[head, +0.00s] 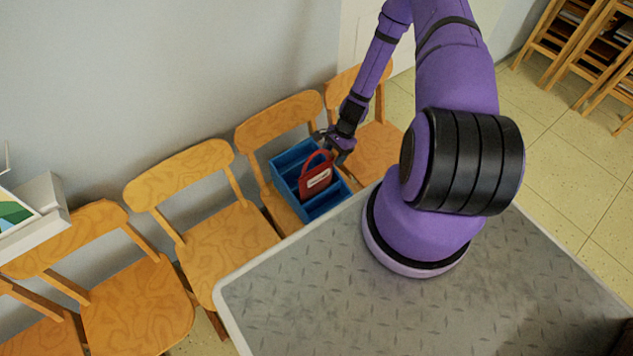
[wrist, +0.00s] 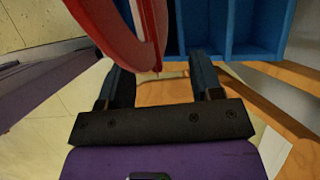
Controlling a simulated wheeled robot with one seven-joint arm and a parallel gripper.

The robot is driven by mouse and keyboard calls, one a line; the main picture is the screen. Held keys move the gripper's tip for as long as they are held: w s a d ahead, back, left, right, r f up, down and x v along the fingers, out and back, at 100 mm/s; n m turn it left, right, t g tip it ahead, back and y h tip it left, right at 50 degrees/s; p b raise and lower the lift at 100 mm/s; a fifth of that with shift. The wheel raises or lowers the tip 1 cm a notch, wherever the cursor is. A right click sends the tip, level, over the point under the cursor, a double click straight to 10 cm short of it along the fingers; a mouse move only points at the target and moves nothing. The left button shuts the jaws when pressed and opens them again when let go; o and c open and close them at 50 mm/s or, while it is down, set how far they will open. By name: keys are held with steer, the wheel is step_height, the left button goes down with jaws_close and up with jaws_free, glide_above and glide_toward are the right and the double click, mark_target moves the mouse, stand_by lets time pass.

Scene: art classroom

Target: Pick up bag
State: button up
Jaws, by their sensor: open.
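A red bag (head: 318,178) with a looped handle and a white label stands in a blue compartment box (head: 327,211) on a wooden chair. My gripper (head: 338,150) is at the back right of the bag, close to its handle. In the wrist view the red bag (wrist: 128,38) fills the upper left, and its lower edge reaches the space just beyond the fingertips. My gripper (wrist: 160,68) is open there, with its two dark fingers apart and nothing clamped. I cannot tell whether a finger touches the bag.
The blue box also shows in the wrist view (wrist: 238,52), with its dividers near the right finger. A row of wooden chairs (head: 205,240) stands along the wall. A grey table-like surface (head: 300,290) lies in front. Wooden shelves (head: 570,45) stand at the upper right, with open floor nearby.

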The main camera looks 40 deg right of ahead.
steer(key=shift+x, duration=1.85)
steer(key=shift+s, duration=0.1)
steer(key=shift+c, duration=0.2)
jaws_close()
